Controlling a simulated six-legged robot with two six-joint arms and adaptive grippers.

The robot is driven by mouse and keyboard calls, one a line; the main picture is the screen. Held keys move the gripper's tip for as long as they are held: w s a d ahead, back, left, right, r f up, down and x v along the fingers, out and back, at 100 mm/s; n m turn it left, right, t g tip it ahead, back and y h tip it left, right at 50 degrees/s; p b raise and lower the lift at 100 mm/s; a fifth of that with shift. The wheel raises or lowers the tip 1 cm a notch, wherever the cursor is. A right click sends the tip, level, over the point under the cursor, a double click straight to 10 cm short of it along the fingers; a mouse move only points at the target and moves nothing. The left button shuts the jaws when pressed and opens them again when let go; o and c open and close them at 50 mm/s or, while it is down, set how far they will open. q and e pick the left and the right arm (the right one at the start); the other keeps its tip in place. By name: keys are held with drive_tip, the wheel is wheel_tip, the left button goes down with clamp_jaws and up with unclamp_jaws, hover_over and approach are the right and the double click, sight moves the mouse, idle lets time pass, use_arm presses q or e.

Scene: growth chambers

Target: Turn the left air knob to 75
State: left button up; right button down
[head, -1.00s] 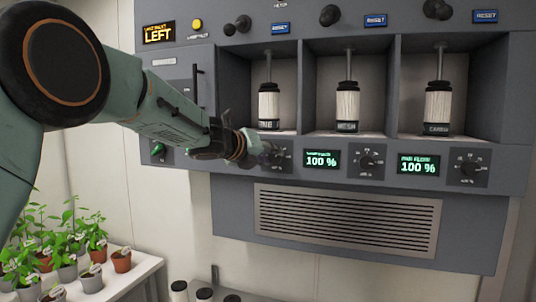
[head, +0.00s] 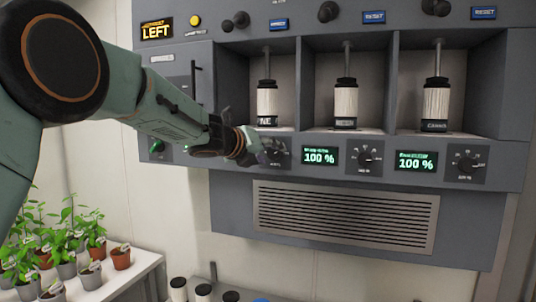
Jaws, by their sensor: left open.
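The leftmost of three dial knobs (head: 277,151) sits on the panel below the left bay, partly hidden by my left gripper. Its small label is too small to read, and any display to its left is covered by my arm. My left gripper (head: 254,145) is open, with its fingers at the left side of this dial. I cannot tell whether they touch it. A middle dial knob (head: 364,159) has a green display (head: 320,157) reading 100 %. A right dial knob (head: 466,163) has a display (head: 416,161) reading 100 %. My right gripper is not in view.
Three labelled cartridges stand in bays above the dials, the left one (head: 267,103) close above my gripper. A vent grille (head: 345,216) lies below. Potted plants stand on a white table (head: 139,272) at lower left.

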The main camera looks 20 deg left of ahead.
use_arm(q)
drive_tip(key=shift+s+a+r, duration=0.25)
drive_tip(key=shift+s, duration=0.2)
drive_tip(key=v, duration=1.1)
drive_tip(key=shift+f, duration=0.15)
